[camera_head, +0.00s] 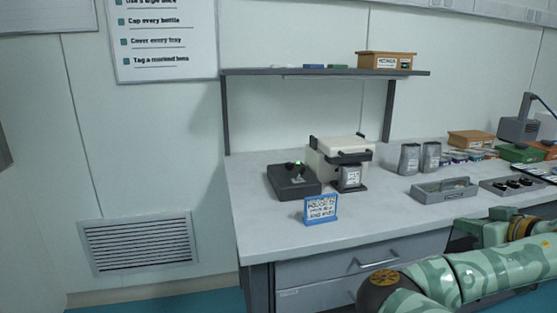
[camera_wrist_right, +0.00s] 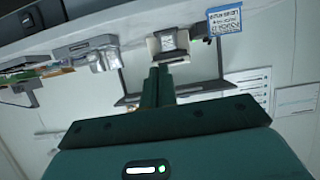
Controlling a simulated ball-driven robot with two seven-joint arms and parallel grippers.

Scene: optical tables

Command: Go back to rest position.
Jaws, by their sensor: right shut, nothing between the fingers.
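My right gripper (camera_wrist_right: 158,72) is shut and empty in the right wrist view, its two dark green fingers together, apparently clear of the things on the table. My green patterned right arm crosses the lower right of the head view, in front of the table (camera_head: 270,212). The right wrist view is upside down and shows the table's things beyond the fingers. My left gripper is in neither view.
On the table stand a dark device (camera_head: 292,184), a white machine (camera_head: 335,158), a blue-framed sign (camera_head: 320,209), two grey containers (camera_head: 410,158) and a grey tray (camera_head: 444,191). A shelf (camera_head: 290,71) spans above. The table's front left is bare.

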